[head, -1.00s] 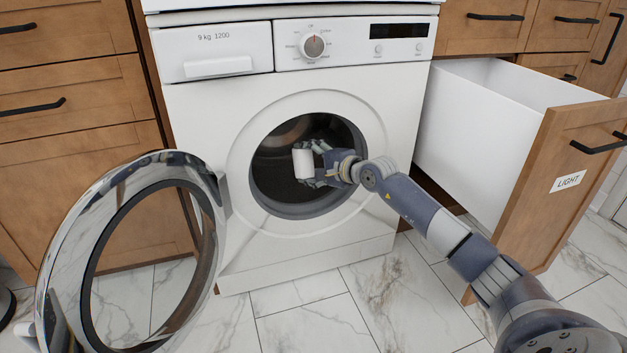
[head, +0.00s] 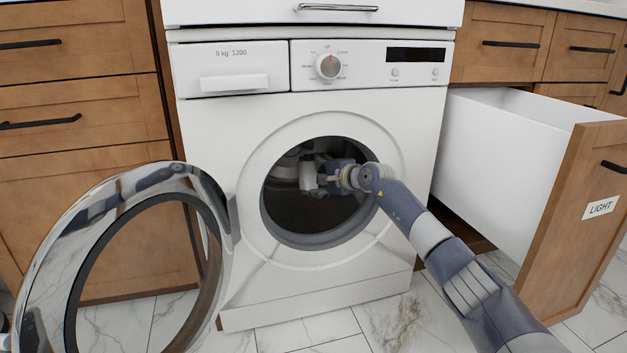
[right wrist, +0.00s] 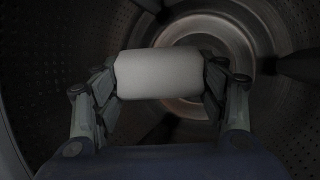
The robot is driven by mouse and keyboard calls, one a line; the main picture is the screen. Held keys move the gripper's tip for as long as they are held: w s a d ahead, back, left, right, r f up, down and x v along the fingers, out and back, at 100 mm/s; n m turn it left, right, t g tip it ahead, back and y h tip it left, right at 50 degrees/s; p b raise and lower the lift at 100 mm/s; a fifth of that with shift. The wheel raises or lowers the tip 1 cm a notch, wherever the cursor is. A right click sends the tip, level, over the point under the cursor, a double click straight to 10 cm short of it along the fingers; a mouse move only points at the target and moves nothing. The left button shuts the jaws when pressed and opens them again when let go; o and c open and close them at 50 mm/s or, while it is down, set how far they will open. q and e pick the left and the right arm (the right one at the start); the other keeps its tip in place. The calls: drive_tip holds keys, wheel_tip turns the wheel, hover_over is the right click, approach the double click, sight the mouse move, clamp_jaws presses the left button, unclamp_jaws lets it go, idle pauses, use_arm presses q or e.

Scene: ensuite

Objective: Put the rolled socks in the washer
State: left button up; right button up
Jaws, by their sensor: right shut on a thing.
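The rolled socks (head: 307,176) are a white cylinder, held inside the drum opening of the white washer (head: 218,130). My right gripper (head: 318,178) reaches through the round opening and is shut on the socks. In the right wrist view the socks (right wrist: 158,74) lie crosswise between the two fingers of my right gripper (right wrist: 160,85), with the dark perforated drum (right wrist: 285,110) around and behind them. The socks appear clear of the drum wall. The washer door (head: 218,235) is swung wide open to the left. My left gripper is not in view.
An open white drawer (head: 505,150) with a wooden front labelled LIGHT (head: 600,207) juts out on the right, beside my right arm. Wooden cabinets (head: 80,110) stand at the left. The marble floor (head: 310,330) in front of the washer is clear.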

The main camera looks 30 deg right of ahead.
drive_tip(key=o, duration=1.1)
